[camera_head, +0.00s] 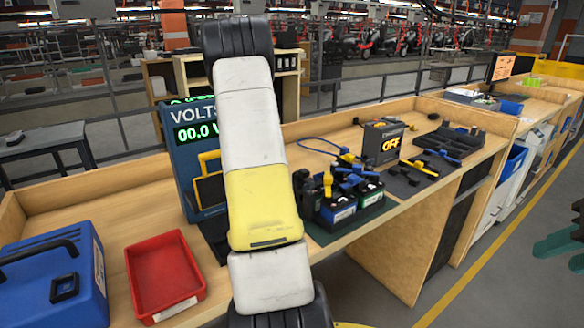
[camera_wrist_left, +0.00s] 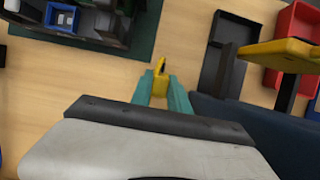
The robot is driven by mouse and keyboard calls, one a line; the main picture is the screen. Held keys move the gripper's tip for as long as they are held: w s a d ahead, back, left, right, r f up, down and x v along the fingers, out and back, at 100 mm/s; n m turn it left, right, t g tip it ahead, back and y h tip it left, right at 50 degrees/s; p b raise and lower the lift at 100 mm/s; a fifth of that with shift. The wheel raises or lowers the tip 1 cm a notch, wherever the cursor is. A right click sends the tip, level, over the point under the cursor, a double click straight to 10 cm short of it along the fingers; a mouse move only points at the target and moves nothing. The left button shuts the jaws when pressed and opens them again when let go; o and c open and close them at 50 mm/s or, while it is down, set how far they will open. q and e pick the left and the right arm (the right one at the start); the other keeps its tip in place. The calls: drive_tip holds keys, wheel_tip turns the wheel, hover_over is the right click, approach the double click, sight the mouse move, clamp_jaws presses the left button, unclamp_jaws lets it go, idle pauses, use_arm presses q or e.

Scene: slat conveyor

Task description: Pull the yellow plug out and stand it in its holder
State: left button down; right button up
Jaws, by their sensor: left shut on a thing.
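A yellow plug (camera_wrist_left: 161,84) shows between the teal fingertips of my left gripper (camera_wrist_left: 163,92) in the left wrist view. The gripper is shut on it, with bare wooden bench visible around it. In the head view my left arm hides this gripper and the plug. A black open tray (camera_wrist_left: 217,75) lies to the right of the plug; I cannot tell whether it is the holder. My right gripper (camera_head: 560,247) is at the right edge of the head view, beyond the bench, with its teal fingers apart and empty.
Blue-and-black batteries (camera_head: 338,208) with yellow and blue connectors stand on a dark green mat. A VOLTS display (camera_head: 195,133), red tray (camera_head: 165,273) and blue case (camera_head: 55,290) are on the left. A black box marked OFF (camera_head: 381,143) stands behind the batteries.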

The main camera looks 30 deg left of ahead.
use_arm(q)
drive_tip(key=shift+f, duration=1.1)
drive_tip(key=c, duration=1.2)
unclamp_jaws()
drive_tip(key=shift+o, duration=0.2)
drive_tip(key=v, duration=0.8)
